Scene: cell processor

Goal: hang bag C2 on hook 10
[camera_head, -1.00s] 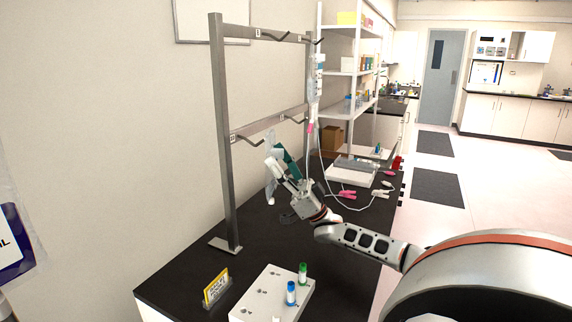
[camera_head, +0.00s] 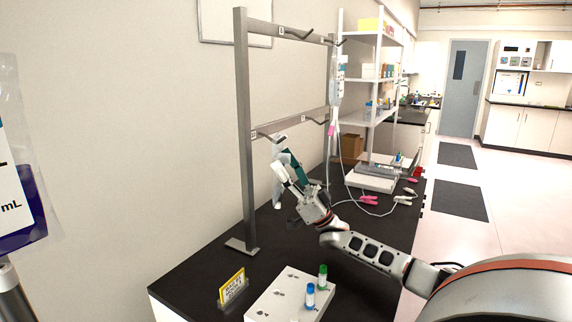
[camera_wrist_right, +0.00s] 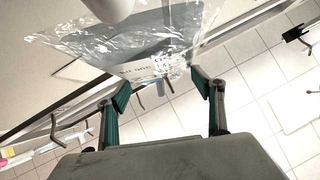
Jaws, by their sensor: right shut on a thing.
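My right gripper (camera_head: 294,176) is shut on a clear bag (camera_head: 277,187) and holds it upright by the rack's lower bar. In the right wrist view the bag (camera_wrist_right: 150,45) is transparent with small print; its code cannot be read. The gripper's teal fingertips (camera_wrist_right: 162,88) are at its edge. The metal rack (camera_head: 246,150) carries hooks on two bars. The lower left hook (camera_head: 268,137) is just above the bag's top; whether they touch cannot be told. The hook number labels are too small to read. My left gripper is out of view.
A filled bag (camera_head: 336,85) with tubing hangs at the rack's far side. A large bag (camera_head: 20,205) shows at the left edge. A white block (camera_head: 275,298) with blue- and green-capped tubes and a yellow sign (camera_head: 232,287) stand on the black bench (camera_head: 190,285).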

